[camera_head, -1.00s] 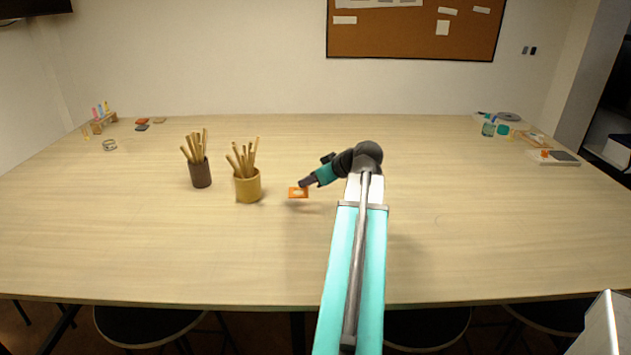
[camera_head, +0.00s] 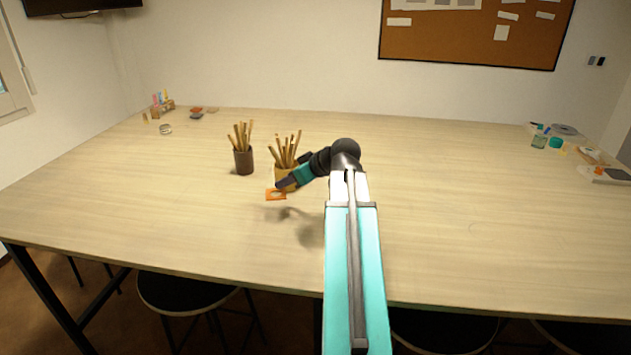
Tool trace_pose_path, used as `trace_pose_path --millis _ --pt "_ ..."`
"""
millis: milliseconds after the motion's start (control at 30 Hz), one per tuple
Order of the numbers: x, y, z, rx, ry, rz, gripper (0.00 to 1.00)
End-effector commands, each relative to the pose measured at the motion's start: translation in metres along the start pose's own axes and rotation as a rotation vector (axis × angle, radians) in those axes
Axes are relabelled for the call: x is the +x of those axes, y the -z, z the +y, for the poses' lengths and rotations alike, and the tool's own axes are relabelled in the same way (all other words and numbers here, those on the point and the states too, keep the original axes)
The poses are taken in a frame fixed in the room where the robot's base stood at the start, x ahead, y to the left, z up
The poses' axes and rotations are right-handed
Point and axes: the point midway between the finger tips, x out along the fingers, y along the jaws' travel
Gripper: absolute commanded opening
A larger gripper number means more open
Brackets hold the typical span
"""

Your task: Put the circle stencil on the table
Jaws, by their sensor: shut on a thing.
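The circle stencil is a small flat orange plate (camera_head: 269,197) with a pale round opening. My gripper (camera_head: 281,188) is shut on its edge and holds it above the table (camera_head: 420,240). A shadow lies on the tabletop to the lower right of the stencil, apart from it. The stencil is just in front of the yellow pot (camera_head: 280,179), and my gripper covers part of that pot. The fingertips are small in this view.
A dark brown pot (camera_head: 243,161) of wooden tools stands left of the yellow pot. Small items and a wooden rack (camera_head: 165,107) are at the far left, a glass jar (camera_head: 538,142) and others at the far right. The front and left tabletop is bare. Stools (camera_head: 185,293) stand below.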

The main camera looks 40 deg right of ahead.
Motion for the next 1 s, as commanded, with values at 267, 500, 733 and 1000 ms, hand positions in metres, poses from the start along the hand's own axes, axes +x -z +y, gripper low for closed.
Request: trace_pose_path --millis 267,500,733,1000 --pt "0.048 0.039 -0.068 -0.057 0.075 -0.002 0.0" --pt "0.083 0.067 -0.127 -0.091 0.121 -0.007 0.0" --pt "0.111 0.091 -0.184 -0.11 0.146 -0.013 0.0" --pt "0.138 0.116 -0.248 -0.108 0.142 -0.019 0.0"
